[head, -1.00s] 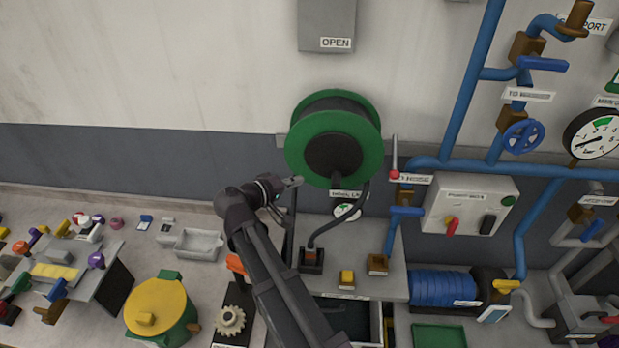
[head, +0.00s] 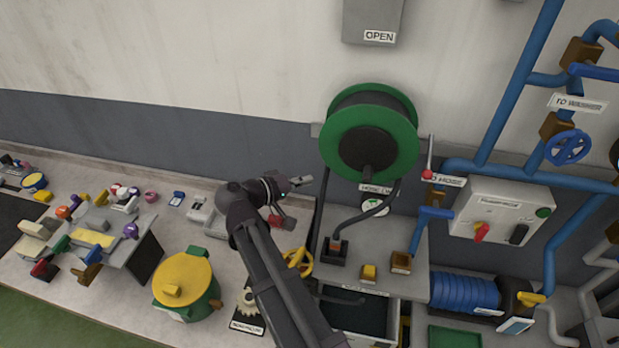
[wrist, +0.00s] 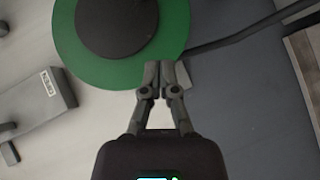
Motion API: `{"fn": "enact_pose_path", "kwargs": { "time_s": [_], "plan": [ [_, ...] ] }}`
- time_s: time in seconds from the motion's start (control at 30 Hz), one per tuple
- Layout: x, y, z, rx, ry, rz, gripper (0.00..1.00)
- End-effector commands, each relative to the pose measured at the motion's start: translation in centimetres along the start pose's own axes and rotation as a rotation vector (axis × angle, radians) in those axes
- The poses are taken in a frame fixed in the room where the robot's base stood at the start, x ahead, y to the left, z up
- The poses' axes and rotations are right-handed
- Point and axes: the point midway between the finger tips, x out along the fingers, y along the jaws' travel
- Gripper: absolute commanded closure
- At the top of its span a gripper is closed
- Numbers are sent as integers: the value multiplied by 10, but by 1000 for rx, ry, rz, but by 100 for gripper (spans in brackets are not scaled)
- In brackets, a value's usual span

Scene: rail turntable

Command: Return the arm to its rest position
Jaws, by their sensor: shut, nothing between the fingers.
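My gripper (head: 303,181) is at the end of my raised dark arm in the head view. It points right, to the left of the green hose reel (head: 372,145). In the wrist view my gripper (wrist: 167,72) shows its two fingers close together, shut with nothing between them. Behind the fingertips the green reel disc (wrist: 75,40) with its dark hub fills the upper part of that view. The fingers overlap the reel's lower edge in the picture; I cannot tell the gap in depth.
A grey bench carries a yellow-lidded green pot (head: 186,283), a yellow handwheel (head: 298,262) and a tilted stand with small coloured parts. Blue pipes (head: 520,80) and a grey switch box (head: 500,210) stand at right. A grey box (head: 372,18) labelled OPEN hangs above.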

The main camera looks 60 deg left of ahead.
Motion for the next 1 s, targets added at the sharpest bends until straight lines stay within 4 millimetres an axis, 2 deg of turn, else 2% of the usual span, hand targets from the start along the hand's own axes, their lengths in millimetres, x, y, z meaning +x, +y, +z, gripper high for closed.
{"fn": "enact_pose_path", "kwargs": {
  "time_s": [0.4, 0.57, 0.77, 1.0],
  "plan": [
    [1, 0, 0, 0, -1, 0, 100],
    [12, 1, 6, 3, -19, -6, 100],
    [48, 3, 30, 14, -86, -35, 100],
    [113, 8, 80, 46, -214, -95, 100]
  ]
}}
